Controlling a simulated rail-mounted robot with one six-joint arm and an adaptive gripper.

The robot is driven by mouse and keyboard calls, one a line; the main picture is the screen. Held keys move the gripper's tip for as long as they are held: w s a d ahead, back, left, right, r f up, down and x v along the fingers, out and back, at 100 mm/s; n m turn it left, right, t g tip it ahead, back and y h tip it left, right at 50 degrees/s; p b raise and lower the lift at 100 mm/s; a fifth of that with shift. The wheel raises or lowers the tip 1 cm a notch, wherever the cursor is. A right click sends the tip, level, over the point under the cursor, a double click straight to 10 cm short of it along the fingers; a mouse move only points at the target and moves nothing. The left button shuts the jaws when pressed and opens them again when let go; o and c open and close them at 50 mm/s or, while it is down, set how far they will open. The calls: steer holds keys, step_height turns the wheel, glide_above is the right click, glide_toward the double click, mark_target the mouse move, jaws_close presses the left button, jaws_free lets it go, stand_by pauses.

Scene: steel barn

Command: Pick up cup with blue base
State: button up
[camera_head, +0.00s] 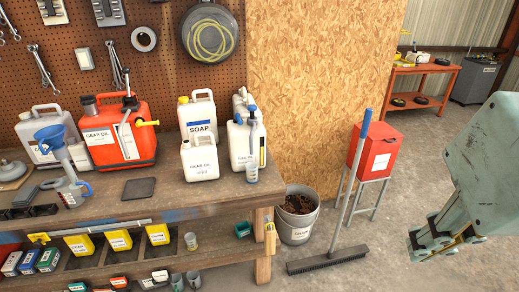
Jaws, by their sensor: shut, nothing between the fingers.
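A small clear cup (252,173) with a bluish-grey lower part stands on the workbench, in front of a white jug. A clear measuring jug (73,191) with blue on it stands farther left on the bench, near a blue funnel (52,137). Small cups (191,241) also stand on the lower shelf; their bases are too small to tell. I cannot tell surely which is the cup with the blue base. My gripper (428,237), grey-green, is at the right, over the floor, shut and empty, far from the bench.
The wooden workbench (140,209) holds a red gear oil can (119,137) and white jugs (199,158). A metal bucket (298,222), broom (328,258) and red box on a stand (374,152) lie between bench and gripper. Concrete floor at front right is clear.

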steer(key=o, duration=1.2)
steer(key=w+a+n+g+y, duration=0.1)
steer(key=w+a+n, duration=0.35)
steer(key=w, duration=1.15)
steer(key=w+a+n+y, duration=0.1)
steer(key=w+a+n, duration=0.35)
steer(key=w, duration=1.15)
steer(key=w+a+f+n, duration=0.1)
steer(key=w+a+f, duration=0.4)
steer(key=w+f, duration=0.3)
steer(key=w+a+f+n+g+y, duration=0.1)
steer(key=w+a+f+n, duration=0.1)
steer(key=w+a+f, duration=0.3)
steer(key=w+a+f+n+y, duration=0.1)
steer(key=w+a+f, duration=0.4)
steer(key=w+f, duration=0.7)
steer(key=w, duration=0.5)
steer(key=shift+w+f+n, duration=0.15)
steer(key=shift+f+n, duration=0.1)
steer(key=shift+n, duration=0.15)
steer(key=shift+f, duration=0.15)
